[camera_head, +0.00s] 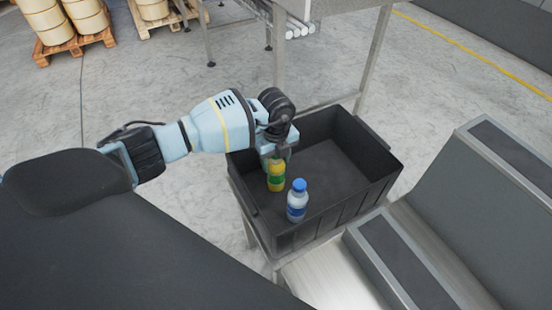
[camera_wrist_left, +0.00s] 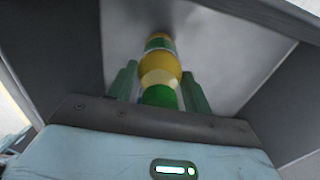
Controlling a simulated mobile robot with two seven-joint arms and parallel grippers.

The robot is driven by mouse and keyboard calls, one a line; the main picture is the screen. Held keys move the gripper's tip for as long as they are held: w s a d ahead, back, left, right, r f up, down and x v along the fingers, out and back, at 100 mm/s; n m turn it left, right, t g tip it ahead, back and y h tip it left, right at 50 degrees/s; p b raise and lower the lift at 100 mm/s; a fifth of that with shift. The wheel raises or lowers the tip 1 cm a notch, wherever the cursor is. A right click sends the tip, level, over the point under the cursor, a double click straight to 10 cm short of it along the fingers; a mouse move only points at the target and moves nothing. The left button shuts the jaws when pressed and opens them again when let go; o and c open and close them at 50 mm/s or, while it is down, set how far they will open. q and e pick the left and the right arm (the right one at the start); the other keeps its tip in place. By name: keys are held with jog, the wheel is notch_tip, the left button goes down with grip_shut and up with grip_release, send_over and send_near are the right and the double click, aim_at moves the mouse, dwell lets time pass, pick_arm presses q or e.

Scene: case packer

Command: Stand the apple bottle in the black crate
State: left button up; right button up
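The apple bottle (camera_head: 276,181), yellow with green bands, is upright inside the black crate (camera_head: 372,187), near its left wall. My left gripper (camera_head: 275,158) comes down over the bottle's top. In the left wrist view, the bottle (camera_wrist_left: 160,72) is between the two fingers (camera_wrist_left: 160,90), which lie close along both sides and look shut on it. Its lower end is near the crate floor; I cannot tell whether it touches. My right gripper is not in view.
A bottle with a blue cap (camera_head: 297,203) stands in the crate's near corner, close to the apple bottle. The crate's middle and right are free. Grey conveyor parts (camera_head: 420,262) lie at the right front. A metal frame (camera_head: 374,55) stands behind the crate.

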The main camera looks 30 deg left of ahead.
pick_arm(q)
jog(key=o, duration=0.4)
notch_tip(320, 180, up, 12)
jog(key=shift+r+p, duration=0.2)
jog(key=shift+p, duration=0.25)
